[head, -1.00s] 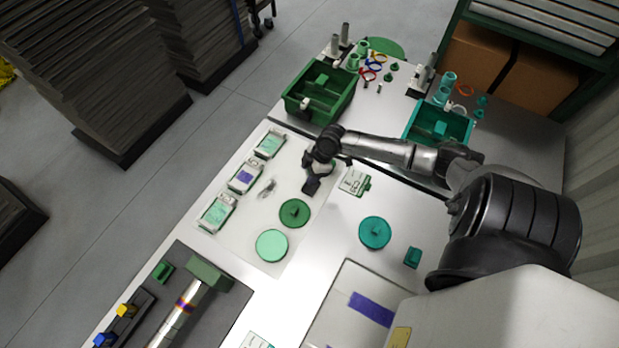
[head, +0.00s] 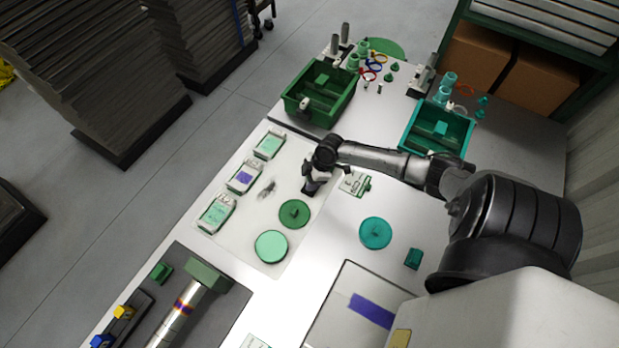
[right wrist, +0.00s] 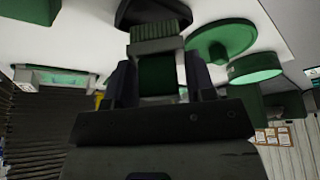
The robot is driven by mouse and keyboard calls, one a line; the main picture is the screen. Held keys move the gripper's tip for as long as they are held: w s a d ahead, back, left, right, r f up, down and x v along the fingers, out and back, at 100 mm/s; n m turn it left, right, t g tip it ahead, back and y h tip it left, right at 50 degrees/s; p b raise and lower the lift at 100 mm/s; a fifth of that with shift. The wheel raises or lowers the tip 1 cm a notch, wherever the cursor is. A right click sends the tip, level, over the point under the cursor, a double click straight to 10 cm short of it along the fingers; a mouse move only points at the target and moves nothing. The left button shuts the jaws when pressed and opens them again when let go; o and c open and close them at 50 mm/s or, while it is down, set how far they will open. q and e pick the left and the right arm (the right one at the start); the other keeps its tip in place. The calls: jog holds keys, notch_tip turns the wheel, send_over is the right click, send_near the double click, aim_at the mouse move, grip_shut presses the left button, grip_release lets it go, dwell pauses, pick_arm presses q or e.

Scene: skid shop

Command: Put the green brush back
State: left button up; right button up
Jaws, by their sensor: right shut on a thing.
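In the right wrist view the green brush (right wrist: 157,75) is between the fingers of my right gripper (right wrist: 160,92), which is shut on it. Its green bristle block (right wrist: 155,38) sticks out beyond the fingertips, towards a black shape (right wrist: 153,12) on the pale surface. I cannot tell whether they touch. In the head view my right gripper (head: 311,188) is over the white mat (head: 240,232), beside the dark green disc (head: 294,214); the brush is hard to make out there. My left gripper is not in view.
A light green disc (head: 271,247), a teal disc (head: 375,233) and a small card (head: 352,184) lie nearby. Labelled packs (head: 244,177) line the mat's left side. Green (head: 338,112) and teal (head: 459,127) bins stand behind. A dark tray (head: 225,307) is at the front left.

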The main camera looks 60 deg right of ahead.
jog(key=shift+f, duration=0.3)
jog(key=o, duration=0.8)
jog(key=shift+o, duration=0.2)
jog(key=shift+r, duration=0.3)
jog(key=p+v, duration=0.2)
jog(key=v, duration=0.9)
jog(key=s+a+f+m+g, duration=0.1)
jog(key=s+a, duration=0.4)
jog(key=a, duration=0.3)
jog(key=s+a+f, duration=0.2)
jog(key=s+a, duration=0.2)
jog(key=a, duration=0.5)
jog(key=s+a+r+m+t+h, duration=0.1)
jog(key=s+a+r+m+h, duration=0.2)
jog(key=s+a+r+m, duration=0.2)
jog(key=a+r, duration=0.2)
jog(key=a, duration=0.1)
jog(key=shift+a+r+m, duration=0.2)
jog(key=shift+a+m, duration=0.1)
jog(key=shift+a, duration=0.05)
